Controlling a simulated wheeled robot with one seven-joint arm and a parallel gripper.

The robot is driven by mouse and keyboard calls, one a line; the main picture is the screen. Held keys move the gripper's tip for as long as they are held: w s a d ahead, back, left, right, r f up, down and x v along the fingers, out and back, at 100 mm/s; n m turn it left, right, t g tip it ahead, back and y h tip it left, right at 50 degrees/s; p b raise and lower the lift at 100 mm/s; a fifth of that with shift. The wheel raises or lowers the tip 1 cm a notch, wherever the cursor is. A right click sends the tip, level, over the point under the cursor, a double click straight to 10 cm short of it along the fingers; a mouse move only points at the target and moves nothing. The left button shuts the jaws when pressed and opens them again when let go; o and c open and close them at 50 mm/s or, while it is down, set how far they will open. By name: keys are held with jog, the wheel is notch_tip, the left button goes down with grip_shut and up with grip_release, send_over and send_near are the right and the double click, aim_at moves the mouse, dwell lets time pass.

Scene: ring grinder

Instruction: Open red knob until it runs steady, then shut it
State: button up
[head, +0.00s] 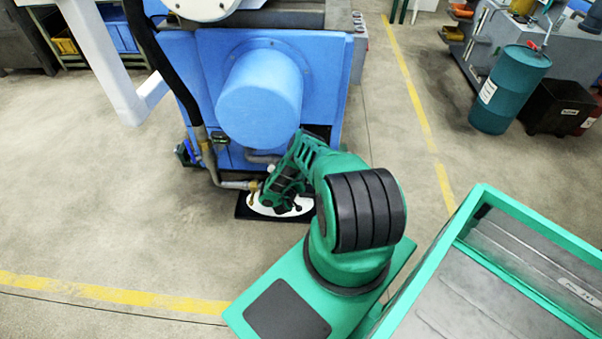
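My green arm reaches forward and down to the foot of the blue machine (330,90). My gripper (271,194) is small and dark here, low in front of the machine, beside a brass fitting (254,188) at the end of a pipe. I cannot tell whether it is open or shut, or whether it touches anything. No red knob can be made out; my arm and gripper cover part of that area. Below the fitting is a black tray (243,211) with a white surface inside. No flow from the pipe can be made out.
A black hose (165,65) runs down the machine's left side to the pipe. A green-framed cart (480,200) is at the lower right. A teal drum (508,90) and a black bin (555,107) stand at the upper right. The floor at left is clear.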

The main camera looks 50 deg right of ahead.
jog(key=shift+x, duration=2)
jog(key=shift+r, duration=0.1)
jog(key=shift+c, duration=0.2)
